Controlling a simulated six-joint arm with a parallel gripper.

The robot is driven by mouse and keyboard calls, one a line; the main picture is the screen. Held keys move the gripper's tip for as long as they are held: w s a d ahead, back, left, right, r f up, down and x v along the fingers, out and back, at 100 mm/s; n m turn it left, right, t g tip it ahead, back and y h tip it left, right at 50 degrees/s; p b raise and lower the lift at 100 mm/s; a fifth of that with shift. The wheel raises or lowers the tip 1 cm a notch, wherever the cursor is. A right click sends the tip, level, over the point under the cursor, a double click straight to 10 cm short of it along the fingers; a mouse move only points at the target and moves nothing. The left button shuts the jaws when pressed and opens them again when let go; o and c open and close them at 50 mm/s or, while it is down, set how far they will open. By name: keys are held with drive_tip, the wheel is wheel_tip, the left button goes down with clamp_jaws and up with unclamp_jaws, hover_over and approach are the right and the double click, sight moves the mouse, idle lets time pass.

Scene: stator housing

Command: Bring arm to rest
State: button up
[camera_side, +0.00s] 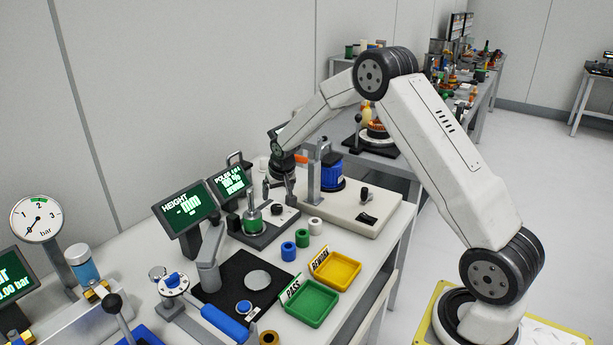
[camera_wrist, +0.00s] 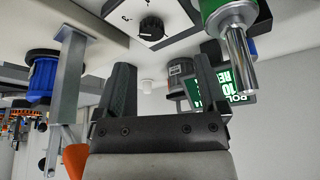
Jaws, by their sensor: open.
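My arm reaches over the bench from the right in the side view, and its wrist hangs low over the middle of the bench. My gripper (camera_side: 282,188) is small there and partly lost against dark fixtures. In the wrist view my gripper (camera_wrist: 164,72) has its two dark fingers well apart, with nothing held between them. A green part with a metal shaft (camera_wrist: 238,40) stands close beside the right finger; I cannot tell if they touch.
A grey post with an orange handle (camera_side: 302,159) and a blue cylinder (camera_side: 331,171) stand close right of my gripper. The POLES screen (camera_side: 229,180) is to its left. Green (camera_side: 311,303) and yellow (camera_side: 336,270) trays lie in front, both empty. Open floor is at the right.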

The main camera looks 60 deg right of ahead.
drive_tip(key=s+a+r+n+y, duration=0.1)
drive_tip(key=s+a+r+n, duration=0.1)
drive_tip(key=s+a, duration=0.7)
drive_tip(key=s+a+r+n+g+y, duration=0.1)
drive_tip(key=s+a+r+n, duration=0.1)
drive_tip(key=s+a, duration=0.7)
drive_tip(key=s+n, duration=0.1)
drive_tip(key=s, duration=0.7)
drive_tip(key=shift+a+n, duration=0.25)
drive_tip(key=shift+n, duration=0.15)
drive_tip(key=shift+r, duration=0.1)
idle(1.0)
drive_tip(key=m+g+h, duration=0.1)
drive_tip(key=m+h, duration=0.3)
drive_tip(key=m, duration=1)
approach(276, 206)
drive_tip(key=shift+d+f, duration=0.15)
drive_tip(key=shift+f, duration=0.3)
drive_tip(key=shift+x, duration=3.9)
